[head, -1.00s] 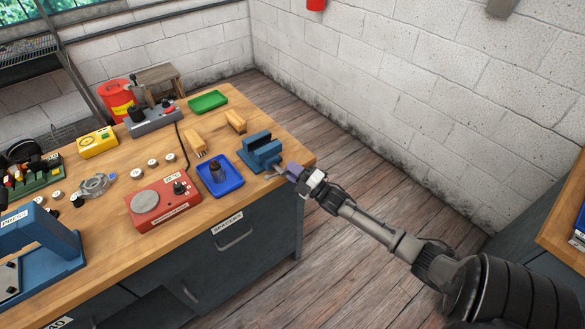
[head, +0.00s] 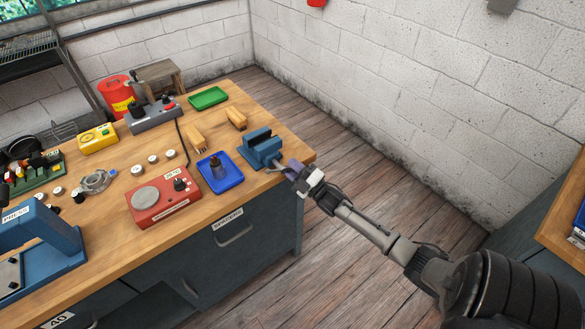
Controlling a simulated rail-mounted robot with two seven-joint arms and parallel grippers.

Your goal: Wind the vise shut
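The blue vise (head: 261,148) stands on the right end of the wooden bench, near its front corner. A dark gap shows between its jaws. Its grey screw and handle (head: 274,164) stick out at the front right. My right gripper (head: 290,170) is at the handle end, its fingers around or against it. The fingers are too small to tell whether they are closed on the handle.
A blue tray (head: 220,173) with a dark bottle-like part is left of the vise. A red hot-plate-like unit (head: 162,196), two wooden brushes (head: 197,139), a green tray (head: 208,98) and a blue press (head: 40,245) stand on the bench. Floor right of the bench is clear.

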